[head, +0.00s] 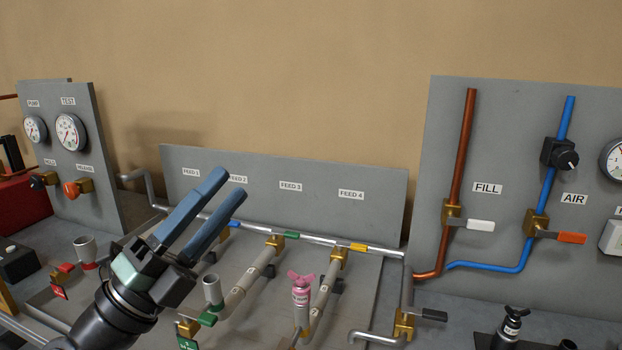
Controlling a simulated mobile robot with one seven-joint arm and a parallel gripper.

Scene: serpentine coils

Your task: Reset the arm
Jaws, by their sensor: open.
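My gripper (226,190) is in the left middle of the head view, raised in front of the feed panel. Its two blue fingers point up and to the right. They are apart with nothing between them. My dark arm comes in from the bottom left. The gripper hides parts of the panel and pipes behind it, including part of the FEED 2 label.
The low grey feed panel (330,213) stands behind several pipes and valves. A pink-handled valve (301,287) rises at front centre. A gauge panel (97,150) stands left. The right panel (500,130) carries FILL and AIR pipes with a white (480,226) and an orange lever (571,238).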

